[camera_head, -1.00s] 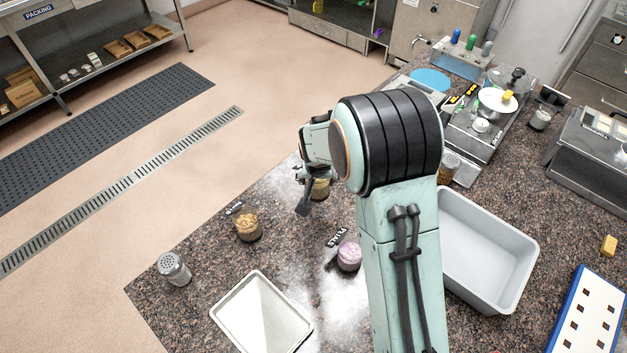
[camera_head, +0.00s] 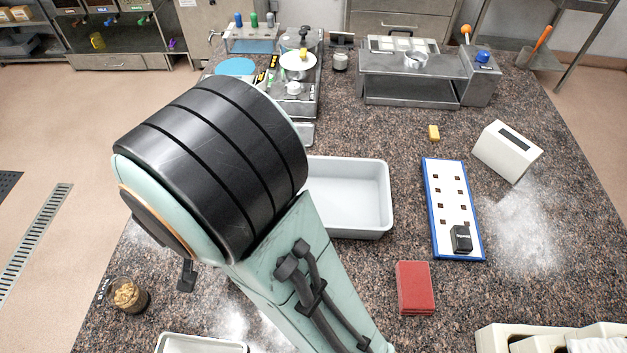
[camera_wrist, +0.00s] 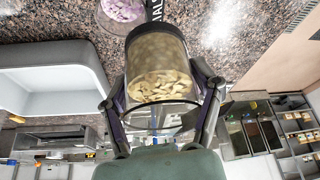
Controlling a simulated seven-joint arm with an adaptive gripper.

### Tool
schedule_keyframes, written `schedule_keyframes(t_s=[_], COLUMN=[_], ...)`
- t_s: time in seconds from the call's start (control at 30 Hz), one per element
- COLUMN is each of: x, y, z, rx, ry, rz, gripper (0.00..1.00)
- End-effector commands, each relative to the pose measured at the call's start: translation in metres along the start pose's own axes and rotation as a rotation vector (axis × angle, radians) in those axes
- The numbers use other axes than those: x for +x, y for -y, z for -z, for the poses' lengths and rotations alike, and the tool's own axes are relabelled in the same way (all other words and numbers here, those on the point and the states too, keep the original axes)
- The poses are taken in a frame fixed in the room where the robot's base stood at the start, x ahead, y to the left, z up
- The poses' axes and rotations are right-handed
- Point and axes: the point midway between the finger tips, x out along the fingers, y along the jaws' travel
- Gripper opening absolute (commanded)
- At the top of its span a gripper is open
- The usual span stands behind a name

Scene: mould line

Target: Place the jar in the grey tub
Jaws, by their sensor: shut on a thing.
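In the wrist view, my gripper (camera_wrist: 160,115) is shut on a clear jar (camera_wrist: 158,62) with pale flaky pieces in it. One finger lies along each side of the jar. The jar seems to be above the speckled counter. In the head view my arm hides the jar and most of the gripper; only a dark part of the gripper (camera_head: 187,275) shows. The grey tub (camera_head: 372,232) stands on the counter just right of my arm, its left part hidden. It looks empty where it shows. It is also at the left in the wrist view (camera_wrist: 60,104).
Another jar (camera_head: 128,296) with brown pieces stands at the lower left. A pale tray (camera_head: 205,347) lies at the front. A red block (camera_head: 415,288) and a blue-edged board (camera_head: 455,210) lie right of the tub. A jar with pink contents (camera_wrist: 124,12) shows in the wrist view.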

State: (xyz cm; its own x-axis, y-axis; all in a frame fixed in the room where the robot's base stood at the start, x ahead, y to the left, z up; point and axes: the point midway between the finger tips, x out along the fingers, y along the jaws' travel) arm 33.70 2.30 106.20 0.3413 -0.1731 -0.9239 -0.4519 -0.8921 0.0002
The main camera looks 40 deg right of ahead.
Motion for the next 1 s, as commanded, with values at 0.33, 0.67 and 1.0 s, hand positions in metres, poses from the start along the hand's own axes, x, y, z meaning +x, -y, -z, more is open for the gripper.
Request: schedule_keyframes(t_s=[0.33, 0.67, 1.0], x=[-0.008, -0.027, 0.034], y=[-0.146, -0.234, -0.258], z=[-0.008, -0.028, 0.028], rx=[0.685, 1.011, 1.02], ry=[-0.002, -0.002, 0.0], rz=[-0.284, -0.418, -0.429], gripper=[0.24, 0.23, 0.23])
